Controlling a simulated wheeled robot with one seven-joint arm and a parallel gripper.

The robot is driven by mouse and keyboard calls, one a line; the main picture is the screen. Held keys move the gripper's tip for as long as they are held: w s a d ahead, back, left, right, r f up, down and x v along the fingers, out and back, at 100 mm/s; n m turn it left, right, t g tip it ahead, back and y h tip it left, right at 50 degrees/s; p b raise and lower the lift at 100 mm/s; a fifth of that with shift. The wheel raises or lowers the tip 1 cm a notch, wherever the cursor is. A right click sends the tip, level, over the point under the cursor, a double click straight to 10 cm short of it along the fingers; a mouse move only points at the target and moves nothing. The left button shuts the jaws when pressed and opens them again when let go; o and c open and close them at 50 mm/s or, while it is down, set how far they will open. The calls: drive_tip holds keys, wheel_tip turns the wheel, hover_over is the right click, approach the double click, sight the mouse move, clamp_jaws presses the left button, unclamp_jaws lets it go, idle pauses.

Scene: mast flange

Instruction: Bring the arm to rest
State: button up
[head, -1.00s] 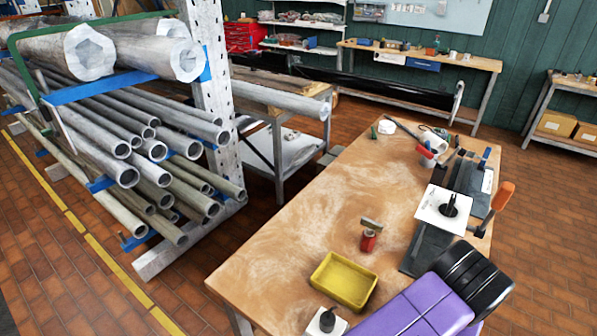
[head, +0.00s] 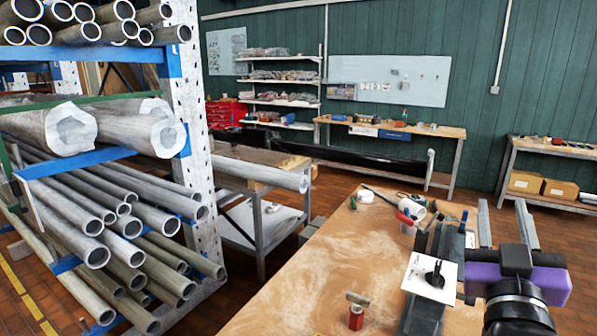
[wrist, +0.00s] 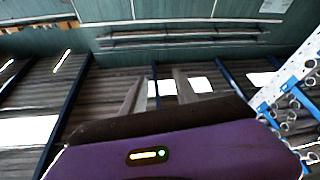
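My gripper (head: 505,218) is at the right of the head view, above the right end of the workbench (head: 330,265). Its two grey fingers point up and stand apart, with nothing between them. The purple and black wrist below them is mine. In the wrist view my gripper (wrist: 160,90) also shows two spread, empty fingers, against the ceiling. A white square plate with a black knob (head: 431,278) sits on a dark fixture on the bench, left of my wrist. My arm hides part of the bench's right side.
A small red tool (head: 356,315) stands on the bench's near part. A pipe rack (head: 197,120) fills the left. A side table (head: 245,185) with a long grey tube stands behind. Shelves and benches line the green wall (head: 470,60). The air around the fingers looks clear.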

drive_tip(key=s+a+f+n+t+y+b, duration=0.2)
drive_tip(key=s+a+f+n+t+y, duration=0.1)
drive_tip(key=s+a+f+n+y, duration=0.85)
drive_tip(key=s+a+f+m+g+b, duration=0.3)
drive_tip(key=s+f+m+g, duration=0.4)
drive_tip(key=s+f, duration=1.7)
drive_tip(key=shift+s+m+g+h, duration=0.2)
drive_tip(key=shift+m+g+h, duration=0.15)
drive_tip(key=shift+m, duration=0.3)
